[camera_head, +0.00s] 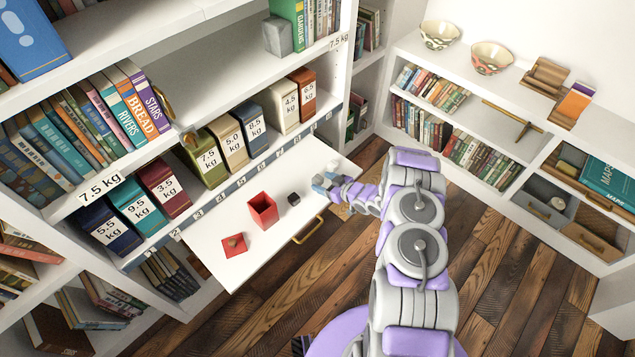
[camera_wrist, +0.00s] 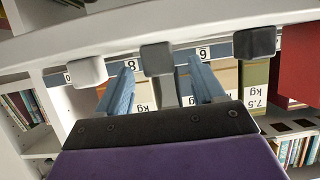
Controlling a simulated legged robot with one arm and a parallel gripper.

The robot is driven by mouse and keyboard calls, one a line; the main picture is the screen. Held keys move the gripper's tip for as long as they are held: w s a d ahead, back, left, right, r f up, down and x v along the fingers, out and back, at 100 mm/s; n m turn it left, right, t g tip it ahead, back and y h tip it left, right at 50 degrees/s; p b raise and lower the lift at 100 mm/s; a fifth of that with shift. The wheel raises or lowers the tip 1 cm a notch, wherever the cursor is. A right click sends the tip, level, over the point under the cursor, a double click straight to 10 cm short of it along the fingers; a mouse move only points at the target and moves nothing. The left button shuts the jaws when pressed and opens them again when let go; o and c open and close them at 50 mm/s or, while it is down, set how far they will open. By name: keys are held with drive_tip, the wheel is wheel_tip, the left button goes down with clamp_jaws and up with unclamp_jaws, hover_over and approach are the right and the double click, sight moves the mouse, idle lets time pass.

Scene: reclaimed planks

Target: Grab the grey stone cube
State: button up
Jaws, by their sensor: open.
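The grey stone cube (camera_wrist: 157,58) is in the wrist view, between and slightly past the tips of my gripper's two blue fingers (camera_wrist: 163,64). Gaps show on both sides, so the fingers are open and not clamped on it. A white cube (camera_wrist: 86,72) is left of it and a dark cube (camera_wrist: 254,42) right of it. In the head view, my gripper (camera_head: 325,181) is over the right end of the white pull-out board (camera_head: 220,262). The grey cube there is mostly hidden by the fingers. The dark cube (camera_head: 293,199) lies further left on the board.
An open red box (camera_head: 262,211) and a red lid (camera_head: 235,245) are on the board. Labelled canisters (camera_head: 206,158) line the shelf behind it. A larger grey block (camera_head: 278,36) stands beside books on the upper shelf. The wooden floor (camera_head: 480,270) is mostly clear.

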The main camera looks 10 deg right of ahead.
sight(321, 181)
drive_tip(key=b+x, duration=0.1)
drive_tip(key=x, duration=0.2)
drive_tip(key=shift+w+a+f, duration=0.15)
drive_tip(key=shift+w+a, duration=0.05)
drive_tip(key=shift+w, duration=0.1)
drive_tip(key=shift+c, duration=0.2)
drive_tip(key=c, duration=1.1)
